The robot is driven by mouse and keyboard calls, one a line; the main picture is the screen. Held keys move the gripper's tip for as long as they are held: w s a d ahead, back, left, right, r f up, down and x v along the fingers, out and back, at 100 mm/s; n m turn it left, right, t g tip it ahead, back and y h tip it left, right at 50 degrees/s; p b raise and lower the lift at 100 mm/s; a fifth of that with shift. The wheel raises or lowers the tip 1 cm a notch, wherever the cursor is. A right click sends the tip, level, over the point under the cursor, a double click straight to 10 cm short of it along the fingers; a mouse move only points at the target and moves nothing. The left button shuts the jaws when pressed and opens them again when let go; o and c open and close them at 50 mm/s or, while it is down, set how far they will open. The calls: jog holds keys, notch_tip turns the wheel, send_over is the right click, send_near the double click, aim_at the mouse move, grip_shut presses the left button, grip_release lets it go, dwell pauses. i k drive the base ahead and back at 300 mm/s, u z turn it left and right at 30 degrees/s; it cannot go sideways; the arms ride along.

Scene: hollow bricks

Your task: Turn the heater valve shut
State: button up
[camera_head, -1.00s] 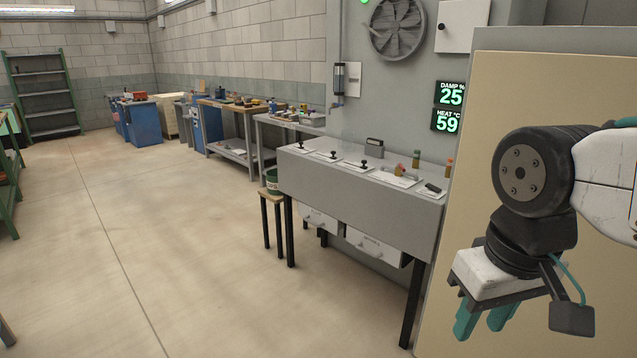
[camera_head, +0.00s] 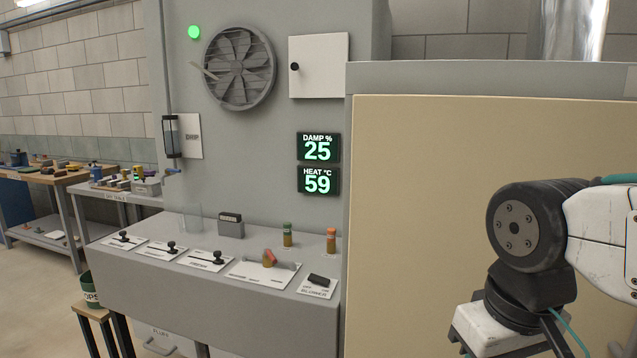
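A grey console (camera_head: 225,310) stands ahead, below a wall. On its sloped top is a valve with an orange-red handle (camera_head: 268,257) on a pipe over a white label plate; the lettering is too small to read, so I cannot tell whether this is the heater valve or how far it is turned. The heat display (camera_head: 318,181) reads 59 °C. My gripper (camera_head: 490,335) is at the lower right, in front of a beige panel and well apart from the console. Its fingers are cut off by the bottom edge.
Several black levers (camera_head: 171,247) and a black switch (camera_head: 319,281) sit on the console beside the valve. Green-topped (camera_head: 287,235) and orange-topped (camera_head: 331,240) bottles stand behind. The large beige panel (camera_head: 430,220) rises right of the console. A stool with a bucket (camera_head: 90,288) stands at left.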

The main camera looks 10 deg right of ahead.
aim_at(268, 252)
jog(key=z, duration=0.05)
jog(key=k, duration=0.5)
jog(key=u, duration=1)
jog(key=i, duration=1.2)
jog(key=z, duration=0.6)
jog(key=i, duration=0.3)
jog(key=z, duration=0.3)
jog(key=k, duration=0.4)
jog(key=z, duration=0.5)
jog(key=i, duration=0.75)
jog(key=u, duration=0.55)
